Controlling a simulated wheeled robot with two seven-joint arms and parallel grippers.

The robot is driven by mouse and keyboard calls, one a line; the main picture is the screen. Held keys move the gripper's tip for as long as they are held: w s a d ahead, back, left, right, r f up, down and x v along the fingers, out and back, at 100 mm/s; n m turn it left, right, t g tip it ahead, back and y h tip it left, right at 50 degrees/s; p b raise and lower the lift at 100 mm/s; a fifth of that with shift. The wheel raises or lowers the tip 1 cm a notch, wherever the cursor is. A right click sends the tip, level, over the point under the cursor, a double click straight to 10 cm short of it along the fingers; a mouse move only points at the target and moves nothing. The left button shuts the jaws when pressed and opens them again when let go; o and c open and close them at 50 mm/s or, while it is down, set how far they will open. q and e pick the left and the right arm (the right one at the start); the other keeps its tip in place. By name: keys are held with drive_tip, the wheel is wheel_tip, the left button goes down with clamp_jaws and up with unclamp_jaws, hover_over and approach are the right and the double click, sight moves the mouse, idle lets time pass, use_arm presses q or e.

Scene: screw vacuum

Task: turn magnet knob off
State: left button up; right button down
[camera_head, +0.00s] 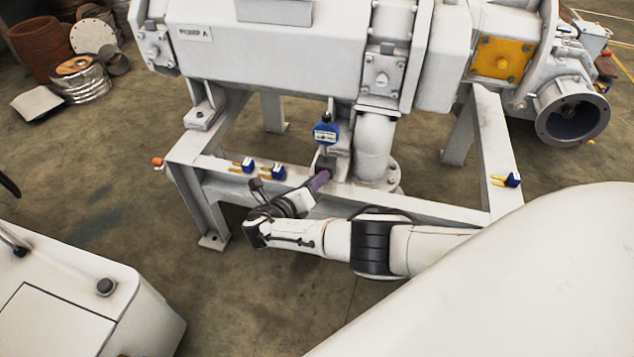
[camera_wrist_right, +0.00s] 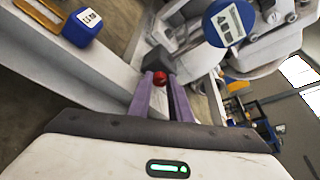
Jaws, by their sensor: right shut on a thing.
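The magnet knob (camera_wrist_right: 160,78) is a small red knob on a dark grey magnet base (camera_wrist_right: 157,60) in the right wrist view. In the head view the base (camera_head: 326,163) sits on the white frame below the pump, and a round blue dial gauge (camera_head: 325,134) stands above it. The gauge also shows in the right wrist view (camera_wrist_right: 229,24). My right gripper (camera_head: 320,179) reaches the base from the front. Its two purple fingers (camera_wrist_right: 162,82) are shut on the red knob, one on each side. The knob is hidden in the head view. My left gripper is not in view.
Blue-and-yellow tools (camera_head: 248,165) and (camera_head: 278,172) lie on the frame rail left of the base, and another (camera_head: 513,180) lies at right. A white pipe (camera_head: 374,147) stands close right of the base. Open floor (camera_head: 90,200) is at left.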

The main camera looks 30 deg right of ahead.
drive_tip(key=shift+n, duration=0.3)
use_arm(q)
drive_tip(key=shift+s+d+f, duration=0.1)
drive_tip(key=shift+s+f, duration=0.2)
use_arm(e)
drive_tip(key=shift+h, duration=0.3)
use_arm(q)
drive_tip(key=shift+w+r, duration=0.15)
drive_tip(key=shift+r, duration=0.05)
use_arm(e)
drive_tip(key=c, duration=1.9)
unclamp_jaws()
drive_tip(key=shift+a, duration=0.1)
